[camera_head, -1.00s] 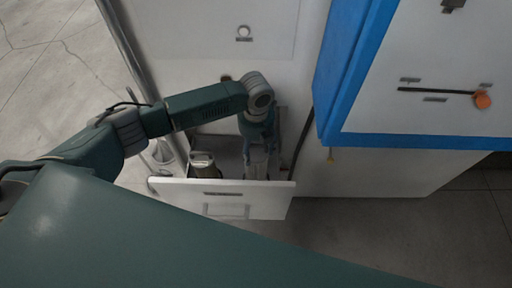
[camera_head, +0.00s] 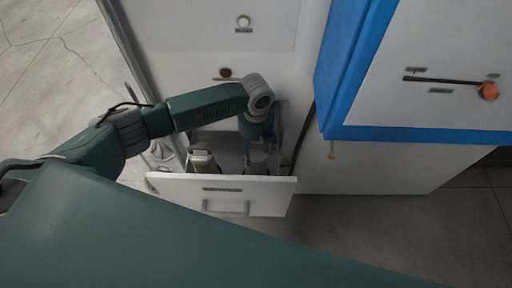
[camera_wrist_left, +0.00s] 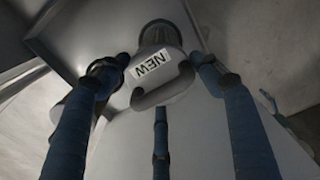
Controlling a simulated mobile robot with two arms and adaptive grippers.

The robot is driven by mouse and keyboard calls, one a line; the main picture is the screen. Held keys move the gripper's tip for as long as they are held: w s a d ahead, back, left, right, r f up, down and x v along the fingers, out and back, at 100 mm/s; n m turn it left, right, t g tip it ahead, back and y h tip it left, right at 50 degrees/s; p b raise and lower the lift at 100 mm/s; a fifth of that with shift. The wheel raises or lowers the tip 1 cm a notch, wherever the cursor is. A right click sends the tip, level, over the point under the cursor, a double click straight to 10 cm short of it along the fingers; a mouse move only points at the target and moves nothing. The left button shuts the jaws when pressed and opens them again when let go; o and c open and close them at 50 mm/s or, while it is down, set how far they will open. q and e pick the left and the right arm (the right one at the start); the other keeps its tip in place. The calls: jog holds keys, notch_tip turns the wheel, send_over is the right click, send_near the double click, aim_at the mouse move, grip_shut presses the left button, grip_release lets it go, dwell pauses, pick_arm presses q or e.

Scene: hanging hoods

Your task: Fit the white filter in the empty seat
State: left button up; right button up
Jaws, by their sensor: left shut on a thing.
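My left gripper (camera_head: 260,162) reaches down into an open white drawer (camera_head: 270,196) in the head view. In the left wrist view the gripper (camera_wrist_left: 158,75) has its blue fingers around a pale filter (camera_wrist_left: 168,88) with a white "NEW" label and a curved handle, and is shut on it. In the head view the filter is mostly hidden by the gripper and drawer front. A canister with a pale top (camera_head: 202,158) stands in the drawer left of the gripper. I cannot make out the empty seat. My right gripper is not in view.
The drawer's front panel stands close in front of the gripper. A white cabinet face (camera_head: 285,60) rises behind it. A blue-edged hood (camera_head: 345,80) with an orange-knobbed lever (camera_head: 488,91) juts out at right. Grey floor is open at left.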

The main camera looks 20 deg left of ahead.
pick_arm(q)
jog(key=shift+f+b, duration=0.4)
jog(key=shift+f, duration=0.3)
jog(key=o, duration=1.3)
jog(key=shift+c, duration=0.2)
jog(key=shift+o, duration=0.6)
notch_tip(320, 180, up, 12)
jog(key=shift+r, duration=0.1)
